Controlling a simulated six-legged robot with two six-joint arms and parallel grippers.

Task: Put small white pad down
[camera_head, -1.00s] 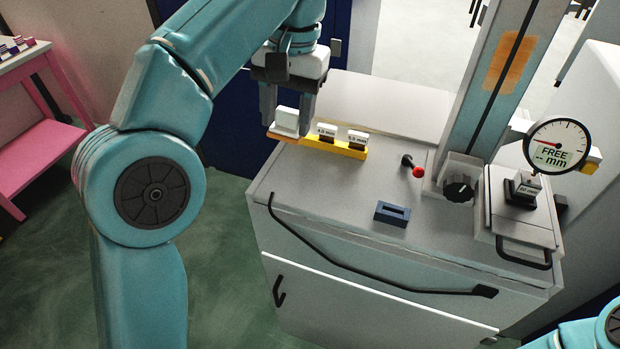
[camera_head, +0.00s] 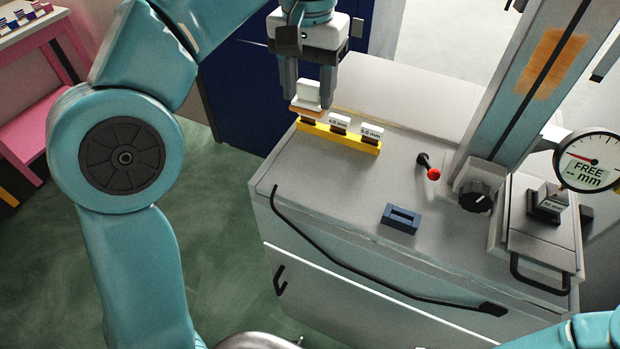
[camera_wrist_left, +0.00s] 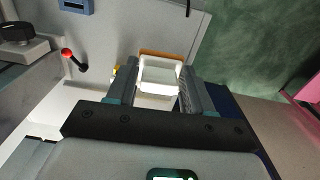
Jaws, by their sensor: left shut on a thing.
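My left gripper (camera_head: 308,86) points down over the left end of a yellow rack (camera_head: 352,143) and is shut on a small white pad (camera_head: 308,93). An orange plate (camera_head: 307,108) shows directly under the pad; whether they are joined I cannot tell. The plate appears just above the rack's left end, where a dark slot or base shows. In the left wrist view, the white pad (camera_wrist_left: 160,75) sits between the fingers with an orange edge (camera_wrist_left: 160,53) beyond it. My right gripper is not visible; only part of that arm shows at the lower right.
Two labelled white pads (camera_head: 339,123) (camera_head: 371,132) stand in the rack. A red-knobbed lever (camera_head: 433,174), a blue slotted block (camera_head: 401,218) and a gauge stand with a dial (camera_head: 588,162) share the grey cabinet top (camera_head: 330,190). Free surface lies in front of the rack.

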